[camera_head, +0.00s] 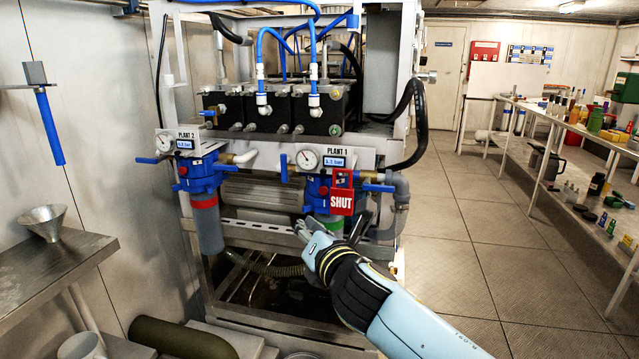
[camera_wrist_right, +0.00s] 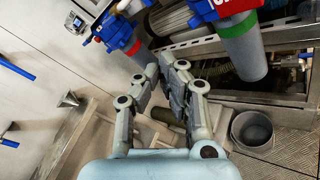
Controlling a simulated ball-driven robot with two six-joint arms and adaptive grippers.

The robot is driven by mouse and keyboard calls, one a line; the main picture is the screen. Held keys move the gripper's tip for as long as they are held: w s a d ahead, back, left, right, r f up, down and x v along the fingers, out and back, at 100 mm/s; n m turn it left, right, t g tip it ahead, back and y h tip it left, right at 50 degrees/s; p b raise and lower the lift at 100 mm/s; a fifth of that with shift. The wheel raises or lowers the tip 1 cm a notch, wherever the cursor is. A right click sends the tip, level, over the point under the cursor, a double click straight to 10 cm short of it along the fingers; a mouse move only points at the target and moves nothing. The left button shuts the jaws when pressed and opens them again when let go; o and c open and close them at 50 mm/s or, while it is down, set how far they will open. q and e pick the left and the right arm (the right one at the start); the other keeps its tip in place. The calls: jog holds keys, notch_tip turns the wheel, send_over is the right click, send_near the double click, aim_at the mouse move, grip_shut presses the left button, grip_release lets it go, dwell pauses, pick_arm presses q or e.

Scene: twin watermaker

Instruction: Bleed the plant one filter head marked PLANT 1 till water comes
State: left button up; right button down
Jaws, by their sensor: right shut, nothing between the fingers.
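The PLANT 1 filter head (camera_head: 317,188) is blue, under its white name plate (camera_head: 345,152), round gauge (camera_head: 307,159) and small blue display. A red SHUT tag (camera_head: 341,202) hangs on its right front. Its grey bowl with a green band (camera_wrist_right: 238,24) shows in the right wrist view. My right gripper (camera_head: 304,227) is shut and empty, just below and left of this head, partly covering the bowl in the head view. In the wrist view its fingers (camera_wrist_right: 167,66) point between the two filters, apart from both. I see no water coming out. My left gripper is not in view.
The PLANT 2 filter (camera_head: 200,175), with a red band, stands to the left. A grey bucket (camera_wrist_right: 252,131) is on the floor below. A metal bench (camera_head: 55,262) with a funnel (camera_head: 42,222) is at left. The floor at right is clear, before a long shelf (camera_head: 560,150).

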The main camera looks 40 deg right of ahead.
aim_at(323, 191)
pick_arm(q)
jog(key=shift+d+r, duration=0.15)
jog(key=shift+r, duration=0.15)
pick_arm(e)
jog(key=shift+w+d+r, duration=0.1)
jog(key=shift+w+r, duration=0.05)
jog(key=shift+r, duration=0.15)
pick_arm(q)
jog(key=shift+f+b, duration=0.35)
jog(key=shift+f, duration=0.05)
pick_arm(e)
jog(key=shift+w+d, duration=1.45)
jog(key=shift+d, duration=0.25)
jog(key=shift+w+d, duration=1.4)
jog(key=shift+d, duration=0.25)
jog(key=shift+w+d, duration=0.1)
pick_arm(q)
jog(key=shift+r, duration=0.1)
pick_arm(e)
jog(key=shift+w+d, duration=0.2)
jog(key=shift+d, duration=0.05)
